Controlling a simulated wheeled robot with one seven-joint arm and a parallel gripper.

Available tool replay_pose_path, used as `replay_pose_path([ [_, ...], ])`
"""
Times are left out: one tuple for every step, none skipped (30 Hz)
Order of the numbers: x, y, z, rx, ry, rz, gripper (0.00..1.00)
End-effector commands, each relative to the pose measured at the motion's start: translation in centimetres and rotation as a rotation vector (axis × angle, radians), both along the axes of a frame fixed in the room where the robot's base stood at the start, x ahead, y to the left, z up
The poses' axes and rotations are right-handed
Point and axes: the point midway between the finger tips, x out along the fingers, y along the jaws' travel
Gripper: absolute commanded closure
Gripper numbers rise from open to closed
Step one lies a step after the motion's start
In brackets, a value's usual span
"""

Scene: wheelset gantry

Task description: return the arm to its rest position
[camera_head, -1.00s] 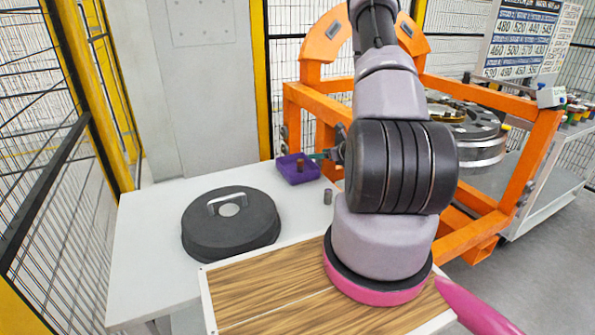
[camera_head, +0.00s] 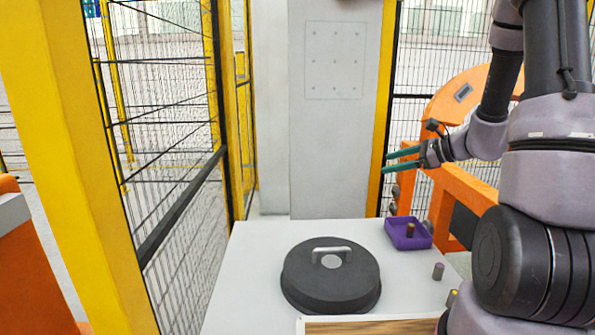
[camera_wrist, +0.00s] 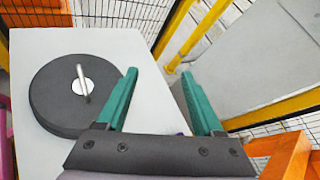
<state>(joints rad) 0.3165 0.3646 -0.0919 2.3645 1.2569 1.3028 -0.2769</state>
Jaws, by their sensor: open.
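My gripper (camera_head: 403,159) is at the right in the head view, raised above the far right part of the white table. Its two green fingers are apart, with nothing between them. In the wrist view my gripper (camera_wrist: 155,98) shows both green fingers spread, with the table and floor beyond. My arm is folded along the right side of the head view.
The white table (camera_head: 245,270) bears a round black lid-like disc (camera_head: 310,280) with a handle, a purple tray (camera_head: 424,241) holding a brown cylinder (camera_head: 410,230), and a grey cylinder (camera_head: 438,271). An orange frame (camera_head: 465,190) stands close behind my gripper. Yellow-framed mesh fencing (camera_head: 165,130) is at left.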

Motion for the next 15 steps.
replay_pose_path([
  [-1.5, 1.7, 2.2, -0.06, -0.04, 0.086, 0.31],
  [-2.4, 2.5, 3.1, -0.096, -0.057, 0.136, 0.31],
  [-3.7, 3.4, 4.3, -0.147, -0.08, 0.2, 0.31],
  [-4.7, 4.1, 5.1, -0.188, -0.099, 0.248, 0.31],
  [-5.7, 4.6, 5.8, -0.229, -0.118, 0.292, 0.31],
  [-7.0, 5.3, 6.8, -0.286, -0.144, 0.351, 0.31],
  [-8.1, 5.7, 7.4, -0.33, -0.164, 0.394, 0.31],
  [-9.1, 6.0, 8.0, -0.377, -0.184, 0.434, 0.31],
  [-10.4, 6.3, 8.7, -0.44, -0.212, 0.486, 0.31],
  [-11.3, 6.5, 9.2, -0.489, -0.235, 0.522, 0.31],
  [-12.3, 6.6, 9.8, -0.538, -0.258, 0.558, 0.31],
  [-13.4, 6.6, 10.4, -0.607, -0.287, 0.602, 0.31],
  [-14.3, 6.6, 10.9, -0.658, -0.311, 0.634, 0.31],
  [-15.2, 6.5, 11.3, -0.712, -0.336, 0.664, 0.31],
  [-16.2, 6.4, 11.9, -0.784, -0.367, 0.699, 0.31],
])
